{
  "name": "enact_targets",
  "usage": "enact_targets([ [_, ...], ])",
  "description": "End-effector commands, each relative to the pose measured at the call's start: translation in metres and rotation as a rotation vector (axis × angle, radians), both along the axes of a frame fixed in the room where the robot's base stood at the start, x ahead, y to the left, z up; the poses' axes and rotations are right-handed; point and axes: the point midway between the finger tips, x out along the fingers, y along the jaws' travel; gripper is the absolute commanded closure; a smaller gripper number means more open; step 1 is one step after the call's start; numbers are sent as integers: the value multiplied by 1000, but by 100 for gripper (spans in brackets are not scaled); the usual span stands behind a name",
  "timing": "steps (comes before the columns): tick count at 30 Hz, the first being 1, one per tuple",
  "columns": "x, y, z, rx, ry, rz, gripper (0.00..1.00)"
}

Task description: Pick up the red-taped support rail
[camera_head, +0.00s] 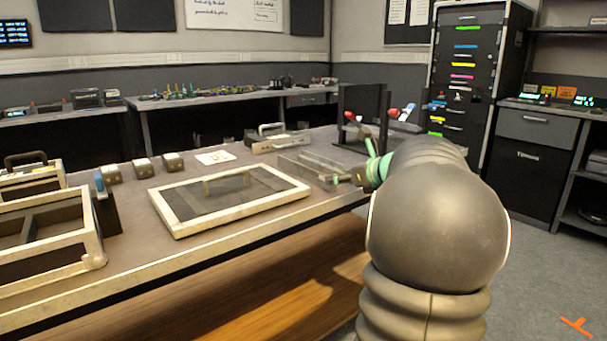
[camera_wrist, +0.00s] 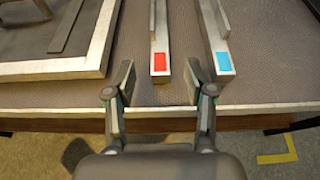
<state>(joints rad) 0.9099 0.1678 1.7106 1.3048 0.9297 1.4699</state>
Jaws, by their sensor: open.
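The red-taped support rail (camera_wrist: 159,35) is a metal bar with a red patch on its near end, lying on the table in the wrist view. A similar rail with blue tape (camera_wrist: 216,35) lies to its right. My gripper (camera_wrist: 160,85) is open and empty, with its two fingers in front of the rails. The red end shows between the fingertips, nearer the left-right middle of the gap. The blue end is just beyond the right finger. In the head view my arm covers part of this area, and the rails (camera_head: 310,168) show only partly, their tape not visible.
A framed tray (camera_wrist: 70,70) lies left of the rails; it also shows in the head view (camera_head: 232,222). The table's front edge (camera_wrist: 260,110) runs beneath my fingers. An open-topped frame box (camera_head: 95,262) stands at the left. Several small metal blocks (camera_head: 142,168) sit behind.

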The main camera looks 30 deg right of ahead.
Motion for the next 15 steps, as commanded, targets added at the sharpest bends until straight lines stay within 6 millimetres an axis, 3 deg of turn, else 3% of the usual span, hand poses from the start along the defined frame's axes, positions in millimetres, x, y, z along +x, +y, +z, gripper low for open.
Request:
enact_targets([
  [10,36,3,-23,2,2,1,46],
  [15,44,4,-25,0,0,1,46],
])
